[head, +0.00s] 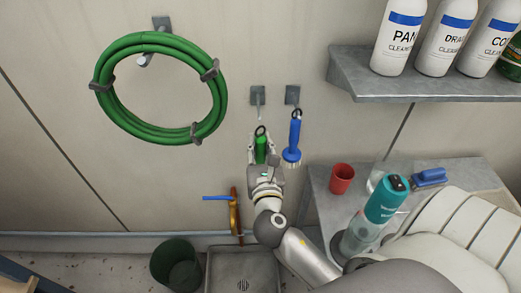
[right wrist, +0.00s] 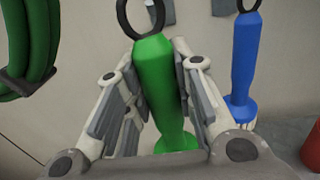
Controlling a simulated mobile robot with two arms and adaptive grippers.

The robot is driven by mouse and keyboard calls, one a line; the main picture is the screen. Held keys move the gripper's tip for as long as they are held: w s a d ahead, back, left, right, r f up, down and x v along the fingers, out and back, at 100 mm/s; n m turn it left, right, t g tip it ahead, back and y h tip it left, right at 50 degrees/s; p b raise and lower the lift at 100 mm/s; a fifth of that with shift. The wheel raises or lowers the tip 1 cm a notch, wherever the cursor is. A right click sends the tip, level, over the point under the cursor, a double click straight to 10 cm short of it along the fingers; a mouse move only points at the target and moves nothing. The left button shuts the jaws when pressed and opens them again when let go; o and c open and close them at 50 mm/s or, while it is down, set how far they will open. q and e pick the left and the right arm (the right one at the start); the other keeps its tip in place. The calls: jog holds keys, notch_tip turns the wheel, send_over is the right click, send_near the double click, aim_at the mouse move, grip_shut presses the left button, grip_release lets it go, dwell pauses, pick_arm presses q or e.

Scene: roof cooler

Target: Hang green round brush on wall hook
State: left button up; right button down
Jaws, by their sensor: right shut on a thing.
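The green brush (head: 261,149) has a black loop at its top and is upright in my right gripper (head: 262,152), in front of the wall. In the right wrist view the green brush (right wrist: 158,85) stands between the fingers of the right gripper (right wrist: 155,85), its loop uppermost. A grey wall hook (head: 257,96) is just above the brush's loop in the head view; the loop appears below it and not on it. A second hook (head: 292,95) to the right holds a blue brush (head: 294,137). My left gripper is not in view.
A coiled green hose (head: 101,80) hangs on the wall at left. A shelf (head: 395,88) with several bottles juts out at upper right. Below it a table (head: 318,188) carries a red cup (head: 341,178). A dark green bin (head: 175,264) stands on the floor.

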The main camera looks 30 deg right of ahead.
jog(key=shift+w+d+f, duration=0.1)
jog(key=shift+w+d, duration=0.1)
jog(key=shift+w, duration=0.15)
jog(key=shift+w+d, duration=0.3)
jog(key=shift+w, duration=0.2)
jog(key=shift+w+d, duration=0.3)
jog(key=shift+w, duration=0.2)
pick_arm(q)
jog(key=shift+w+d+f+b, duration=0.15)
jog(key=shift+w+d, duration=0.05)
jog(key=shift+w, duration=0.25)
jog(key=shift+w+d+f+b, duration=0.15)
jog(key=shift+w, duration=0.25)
pick_arm(e)
jog(key=x, duration=0.2)
jog(key=f+x, duration=0.1)
jog(key=x, duration=0.1)
jog(key=shift+w+d, duration=0.2)
jog(key=shift+d, duration=0.1)
